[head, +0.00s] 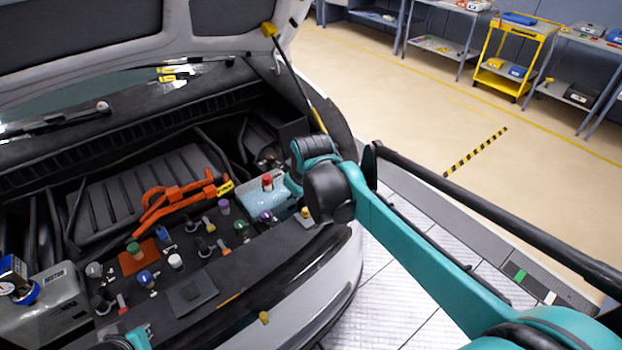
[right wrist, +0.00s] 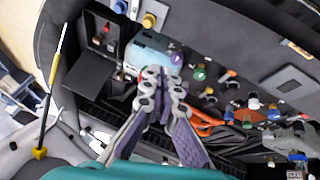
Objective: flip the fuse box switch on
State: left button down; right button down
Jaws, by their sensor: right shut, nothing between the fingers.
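In the right wrist view, an open black box (right wrist: 101,38) that looks like the fuse box sits at the upper left, with a dark lid-like panel (right wrist: 88,80) beside it. A small reddish part inside may be the switch; its position is too small to tell. My right gripper (right wrist: 165,76) is shut and empty, right of and below the box, over the edge of a light blue tank (right wrist: 148,58). In the head view, my right arm hides the box area. A teal part of my left arm or gripper (head: 132,338) shows at the bottom edge; its fingers are not clear.
The tank (head: 258,197) with a red cap stands beside my right gripper. Several coloured caps and orange cables (head: 180,195) fill the engine bay. The floor at the right is open.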

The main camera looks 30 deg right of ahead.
jog(key=w+d+f+n, duration=0.2)
jog(key=w+d+f, duration=0.2)
jog(key=w, duration=0.3)
jog(key=w+d+f+n+g, duration=0.1)
jog(key=w+d+f+n, duration=0.1)
jog(key=w+d+f, duration=0.2)
jog(key=w+d+f+n+g+p, duration=0.1)
jog(key=w+d+f, duration=0.4)
jog(key=w, duration=0.5)
jog(key=shift+d+n+h, duration=0.4)
jog(key=shift+d+n, duration=0.05)
jog(key=shift+n, duration=0.05)
jog(key=shift+f, duration=0.15)
jog(key=b+x, duration=0.2)
jog(key=x, duration=0.7)
jog(key=shift+f+b, duration=0.4)
